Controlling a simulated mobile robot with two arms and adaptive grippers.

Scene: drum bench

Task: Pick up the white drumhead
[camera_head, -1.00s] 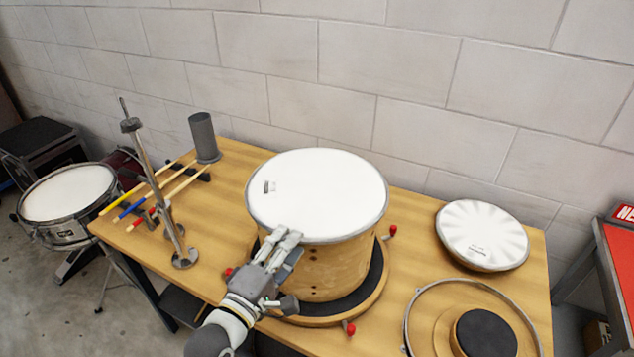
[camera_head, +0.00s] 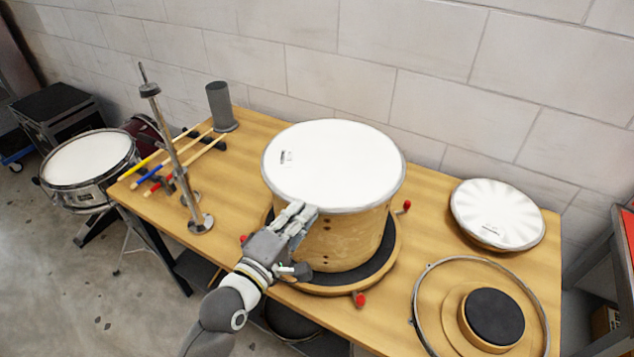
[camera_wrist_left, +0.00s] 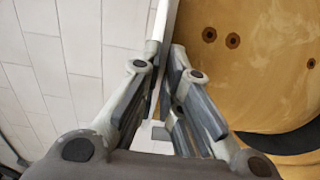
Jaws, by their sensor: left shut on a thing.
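The white drumhead (camera_head: 335,163) lies on top of the wooden drum shell (camera_head: 345,240), with its rim around the shell's upper edge. A second, whitish drumhead (camera_head: 497,213) with a radial sheen lies on the bench at the right. My left gripper (camera_head: 298,212) is at the near left edge of the white drumhead. In the left wrist view its fingers (camera_wrist_left: 168,75) are shut on the drumhead's rim (camera_wrist_left: 163,30), beside the shell wall (camera_wrist_left: 250,60). My right gripper is not in view.
The shell stands on a round black-padded stand (camera_head: 335,283) with red knobs. A metal hoop (camera_head: 418,290) surrounds a black pad at right. Drumsticks (camera_head: 165,165), a metal stand (camera_head: 180,160) and a grey cylinder (camera_head: 221,105) occupy the left. A snare drum (camera_head: 88,165) stands beyond the bench.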

